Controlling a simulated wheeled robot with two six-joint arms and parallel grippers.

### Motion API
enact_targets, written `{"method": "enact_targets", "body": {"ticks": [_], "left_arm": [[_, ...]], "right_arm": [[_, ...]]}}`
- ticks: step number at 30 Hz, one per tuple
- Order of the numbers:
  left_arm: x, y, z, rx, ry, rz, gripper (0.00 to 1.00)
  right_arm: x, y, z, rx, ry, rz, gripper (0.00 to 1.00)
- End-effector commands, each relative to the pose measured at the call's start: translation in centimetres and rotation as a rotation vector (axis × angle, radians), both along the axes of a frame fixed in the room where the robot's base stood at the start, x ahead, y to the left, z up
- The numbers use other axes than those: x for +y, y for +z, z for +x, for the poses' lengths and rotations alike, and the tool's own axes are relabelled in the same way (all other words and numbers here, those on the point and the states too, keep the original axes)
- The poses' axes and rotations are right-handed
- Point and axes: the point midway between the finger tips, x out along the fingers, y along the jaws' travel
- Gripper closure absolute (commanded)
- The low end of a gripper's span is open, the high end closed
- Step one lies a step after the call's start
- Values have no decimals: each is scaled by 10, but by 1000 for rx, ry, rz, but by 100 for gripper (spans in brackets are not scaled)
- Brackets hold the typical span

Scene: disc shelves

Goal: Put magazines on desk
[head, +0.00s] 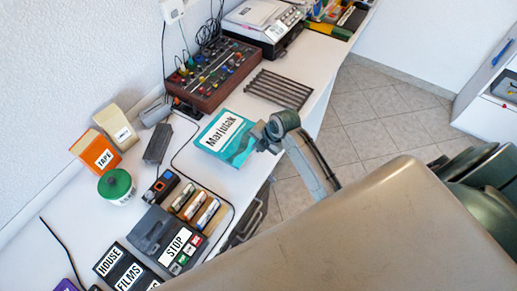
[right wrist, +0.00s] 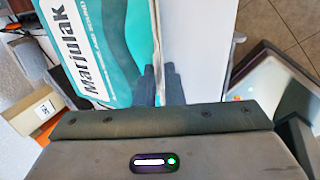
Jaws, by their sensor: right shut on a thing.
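A teal and white magazine (head: 224,137) with "Marjulak" on its cover is over the front part of the white desk (head: 190,158) in the head view. My right gripper (head: 267,133) is shut on the magazine's right edge. In the right wrist view the magazine (right wrist: 92,50) fills the upper left, and the fingers of the gripper (right wrist: 160,85) close on its edge. I cannot tell whether the magazine touches the desk top. My left gripper does not show.
A mixer box (head: 212,78) with knobs and a row of dark rods (head: 278,89) lie behind the magazine. A black cable (head: 176,158) runs beside it. A green-lidded jar (head: 115,184), "TAPE" box (head: 95,152) and "STOP" device (head: 172,240) stand to the left and front.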

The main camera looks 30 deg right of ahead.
Motion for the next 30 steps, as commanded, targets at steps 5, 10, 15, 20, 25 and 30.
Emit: {"method": "enact_targets", "body": {"ticks": [5,10,15,20,25,30], "left_arm": [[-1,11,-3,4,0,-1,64],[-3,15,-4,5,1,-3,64],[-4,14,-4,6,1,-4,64],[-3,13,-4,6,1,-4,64],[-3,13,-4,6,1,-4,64],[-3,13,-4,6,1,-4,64]], "right_arm": [[1,-16,0,2,0,0,100],[1,-33,0,-1,-1,1,100],[1,-35,0,-2,0,0,100],[1,-37,0,-2,0,0,100],[1,-38,0,1,0,-1,70],[1,-38,0,1,0,-1,70]]}}
